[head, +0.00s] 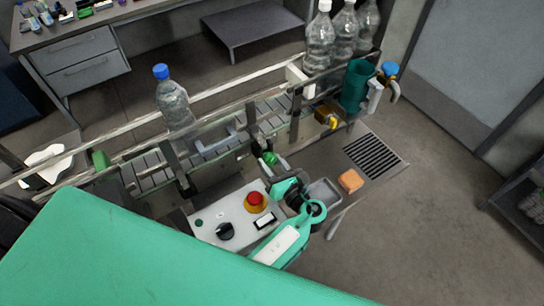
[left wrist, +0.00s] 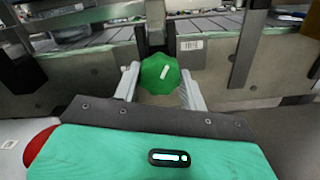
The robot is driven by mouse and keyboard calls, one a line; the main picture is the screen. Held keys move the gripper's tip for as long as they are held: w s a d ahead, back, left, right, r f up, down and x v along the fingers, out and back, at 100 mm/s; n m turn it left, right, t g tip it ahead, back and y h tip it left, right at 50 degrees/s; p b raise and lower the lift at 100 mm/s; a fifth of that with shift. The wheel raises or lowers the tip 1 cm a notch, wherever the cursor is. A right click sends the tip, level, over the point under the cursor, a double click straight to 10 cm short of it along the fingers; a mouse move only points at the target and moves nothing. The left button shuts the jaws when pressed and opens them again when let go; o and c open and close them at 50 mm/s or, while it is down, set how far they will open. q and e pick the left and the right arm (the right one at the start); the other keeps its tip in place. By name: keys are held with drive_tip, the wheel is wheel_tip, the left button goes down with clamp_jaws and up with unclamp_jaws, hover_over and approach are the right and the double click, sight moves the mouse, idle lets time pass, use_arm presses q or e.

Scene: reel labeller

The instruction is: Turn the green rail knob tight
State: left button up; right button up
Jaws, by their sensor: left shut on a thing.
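The green rail knob (head: 269,158) is on the near side of the conveyor, below the rail, in the head view. In the left wrist view the knob (left wrist: 160,74) is a faceted green disc with a white mark slanting on its face. My left gripper (head: 271,168) reaches it from the near side. Its two pale fingers (left wrist: 158,88) stand on either side of the knob and are shut on it. In the head view the gripper partly hides the knob. My right gripper is not in view.
A control panel (head: 211,215) with a red button (head: 255,201) and black dial (head: 225,231) lies just below left of the gripper. A bottle with a blue cap (head: 172,100) stands on the conveyor. An orange block (head: 350,181) and dark grille (head: 372,156) are to the right.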

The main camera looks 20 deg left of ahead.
use_arm(q)
drive_tip(key=shift+r+m, duration=0.1)
drive_tip(key=shift+m, duration=0.3)
drive_tip(key=shift+p, duration=0.3)
drive_tip(key=o, duration=1)
drive_tip(key=shift+c, duration=0.2)
